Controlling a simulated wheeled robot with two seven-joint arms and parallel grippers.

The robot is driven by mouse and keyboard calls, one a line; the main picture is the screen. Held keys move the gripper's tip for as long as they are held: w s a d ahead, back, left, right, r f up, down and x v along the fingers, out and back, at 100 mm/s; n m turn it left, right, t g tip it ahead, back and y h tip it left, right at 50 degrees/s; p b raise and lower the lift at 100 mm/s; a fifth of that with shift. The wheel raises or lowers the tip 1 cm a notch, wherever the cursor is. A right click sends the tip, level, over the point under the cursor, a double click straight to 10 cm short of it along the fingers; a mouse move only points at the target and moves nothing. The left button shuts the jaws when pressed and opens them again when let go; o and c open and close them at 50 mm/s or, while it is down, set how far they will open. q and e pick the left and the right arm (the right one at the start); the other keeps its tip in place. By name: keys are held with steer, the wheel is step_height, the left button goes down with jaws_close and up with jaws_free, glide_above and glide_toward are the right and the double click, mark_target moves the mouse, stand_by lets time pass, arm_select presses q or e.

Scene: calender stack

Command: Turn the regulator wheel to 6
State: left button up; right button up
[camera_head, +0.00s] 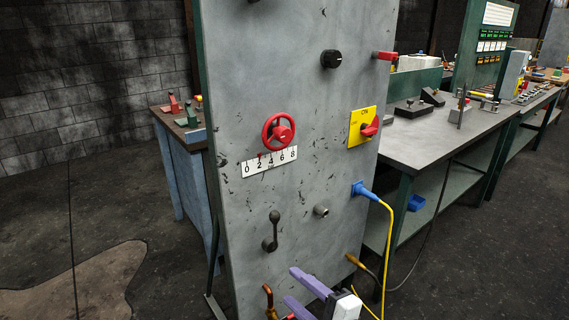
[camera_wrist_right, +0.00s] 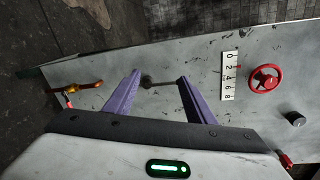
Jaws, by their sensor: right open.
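The red regulator wheel (camera_head: 278,131) is mounted on the grey upright panel. A white scale (camera_head: 270,161) marked 0 to 8 sits just below it, and a small red mark at its upper edge appears to be near 2. The wheel (camera_wrist_right: 265,79) and scale (camera_wrist_right: 230,76) also show on the right in the right wrist view. My right gripper (camera_head: 291,286) has purple fingers and is low in front of the panel, below the wheel and apart from it. In its wrist view its fingers (camera_wrist_right: 160,76) are spread with nothing held between them. My left gripper is out of view.
The grey panel (camera_head: 237,235) also carries a dark lever (camera_head: 272,231), a black knob (camera_head: 331,59), a yellow plate with a red switch (camera_head: 362,127), and a blue plug (camera_head: 364,190) with a yellow cable. Workbenches stand behind it. Space before the wheel is clear.

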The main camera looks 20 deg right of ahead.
steer(key=w+d+r+m+t, duration=0.3)
steer(key=w+r+m, duration=0.55)
steer(key=r, duration=0.35)
steer(key=m+t, duration=0.4)
steer(key=m, duration=0.7)
glide_toward(286, 137)
steer(key=shift+n, duration=0.35)
steer(key=b+x, duration=0.1)
steer(key=x, duration=0.7)
steer(key=shift+w+r, duration=0.15)
steer(key=c, duration=1.1)
steer(key=shift+o, duration=0.3)
